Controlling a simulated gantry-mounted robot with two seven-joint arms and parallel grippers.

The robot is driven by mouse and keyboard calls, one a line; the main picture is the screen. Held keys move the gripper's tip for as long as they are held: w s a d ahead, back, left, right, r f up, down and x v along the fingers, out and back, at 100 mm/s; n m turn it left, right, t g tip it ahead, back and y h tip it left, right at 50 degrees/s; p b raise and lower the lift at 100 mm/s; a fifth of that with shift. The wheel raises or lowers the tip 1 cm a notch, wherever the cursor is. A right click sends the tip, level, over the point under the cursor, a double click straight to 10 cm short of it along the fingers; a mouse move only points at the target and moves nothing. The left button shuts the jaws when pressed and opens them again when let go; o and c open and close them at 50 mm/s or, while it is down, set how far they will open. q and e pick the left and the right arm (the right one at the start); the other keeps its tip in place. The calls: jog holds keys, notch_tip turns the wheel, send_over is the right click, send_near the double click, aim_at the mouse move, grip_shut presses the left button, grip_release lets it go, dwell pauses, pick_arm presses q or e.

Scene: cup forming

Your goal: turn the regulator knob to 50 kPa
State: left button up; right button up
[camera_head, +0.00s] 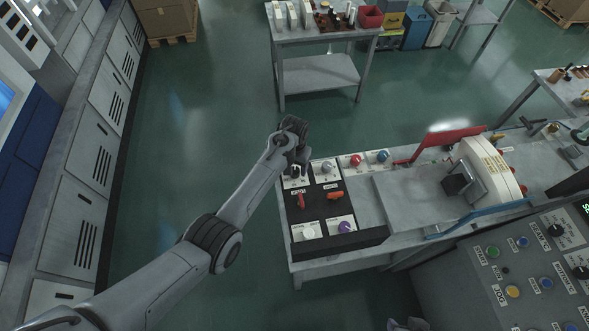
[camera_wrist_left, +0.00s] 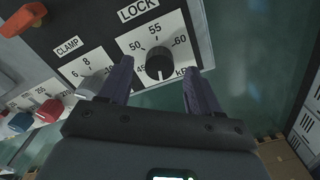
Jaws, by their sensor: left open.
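The regulator knob (camera_wrist_left: 158,62) is black and round, on a white dial plate (camera_wrist_left: 178,38) marked 45, 50, 55 and 60 with kPa at the lower right. Its exact pointer setting is not clear. My left gripper (camera_wrist_left: 160,68) is open, with one dark finger on each side of the knob. I cannot tell whether the fingers touch it. In the head view, my left gripper (camera_head: 296,166) is over the far left corner of the control panel (camera_head: 322,213) and mostly hides this dial.
The neighbouring CLAMP knob (camera_wrist_left: 88,87) is grey. A red knob (camera_head: 357,160) and a blue knob (camera_head: 382,156) are farther right. Open floor (camera_head: 190,120) lies left of the bench.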

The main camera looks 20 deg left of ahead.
aim_at(295, 172)
pick_arm(q)
jog(key=shift+f, duration=1.25)
jog(key=c, duration=1)
jog(key=shift+c, duration=0.2)
